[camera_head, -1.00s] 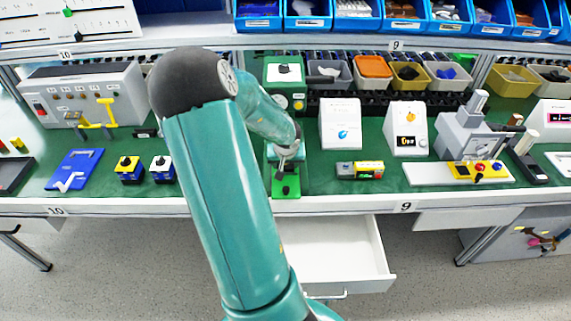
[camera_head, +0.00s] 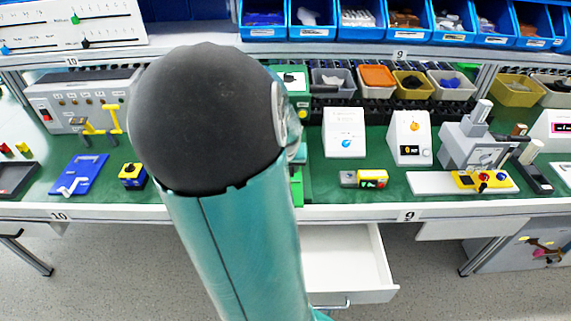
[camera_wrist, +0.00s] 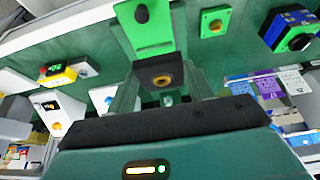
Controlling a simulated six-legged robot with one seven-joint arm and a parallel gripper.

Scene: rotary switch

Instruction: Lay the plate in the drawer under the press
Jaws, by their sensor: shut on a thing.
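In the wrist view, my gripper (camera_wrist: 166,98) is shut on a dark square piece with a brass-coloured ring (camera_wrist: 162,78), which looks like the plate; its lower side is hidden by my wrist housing. A green base with a black knob (camera_wrist: 142,14) lies just beyond it in that view. In the head view, my arm hides the gripper and the held piece. The green press (camera_head: 296,80) stands at the back of the bench, partly behind my arm. Below the bench front, the white drawer (camera_head: 345,258) is pulled open and its visible inside is empty.
A small yellow-and-grey box (camera_head: 364,179), a white panel with a blue knob (camera_head: 344,132) and a grey machine (camera_head: 470,140) stand right of the press. The floor in front looks clear.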

